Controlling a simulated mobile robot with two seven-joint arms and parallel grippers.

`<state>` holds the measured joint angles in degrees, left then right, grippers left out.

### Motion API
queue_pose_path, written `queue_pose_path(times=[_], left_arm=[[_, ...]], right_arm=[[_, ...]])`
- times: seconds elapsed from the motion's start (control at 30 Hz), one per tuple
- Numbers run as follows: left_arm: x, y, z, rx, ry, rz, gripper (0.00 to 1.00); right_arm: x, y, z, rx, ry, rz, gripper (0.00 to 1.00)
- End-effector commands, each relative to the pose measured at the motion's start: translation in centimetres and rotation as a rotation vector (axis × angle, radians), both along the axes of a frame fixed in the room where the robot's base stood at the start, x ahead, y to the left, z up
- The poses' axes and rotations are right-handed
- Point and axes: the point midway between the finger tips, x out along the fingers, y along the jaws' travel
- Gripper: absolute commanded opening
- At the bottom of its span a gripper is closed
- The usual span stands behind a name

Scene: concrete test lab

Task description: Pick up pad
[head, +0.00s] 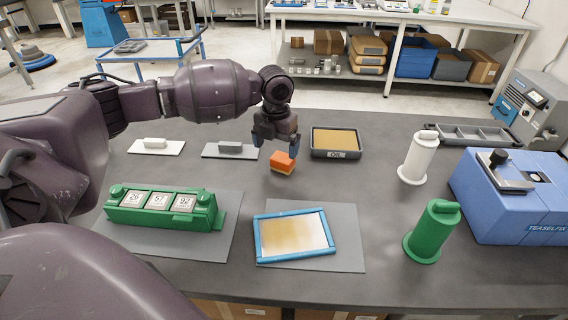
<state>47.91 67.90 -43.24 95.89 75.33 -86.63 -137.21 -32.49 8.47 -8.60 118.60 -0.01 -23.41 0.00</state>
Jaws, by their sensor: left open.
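A small orange pad (282,163) with a paler tan lower layer lies on the dark grey table (385,215), near its middle. My left gripper (276,146) comes in from the left and hangs over the far side of the pad. Its blue-tipped fingers are apart, one to the left of the pad and one close to its upper right edge. Nothing is held between them. I cannot tell whether a finger touches the pad. My right gripper is not in view.
A black OIL tray (335,155) stands close right of the pad. Grey (230,150) and white (155,146) handled plates lie left. In front are a green counter block (165,222) and a blue-framed panel (258,238). White (418,158) and green (432,232) cylinders and a blue machine (510,205) stand right.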

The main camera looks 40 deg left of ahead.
Motion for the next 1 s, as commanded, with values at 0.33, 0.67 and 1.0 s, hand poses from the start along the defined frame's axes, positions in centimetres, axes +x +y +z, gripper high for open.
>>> queue_pose_path(times=[0.33,0.67,1.0], left_arm=[[0.0,-0.4,-2.8,0.001,0.002,-0.001,0.94],[0.1,-0.8,-6.7,0.000,0.003,0.000,0.94],[0.1,-0.8,-6.6,0.000,0.000,-0.001,0.75]], right_arm=[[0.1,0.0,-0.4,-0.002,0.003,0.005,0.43],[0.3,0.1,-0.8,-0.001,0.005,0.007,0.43],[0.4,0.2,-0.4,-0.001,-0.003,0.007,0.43]])
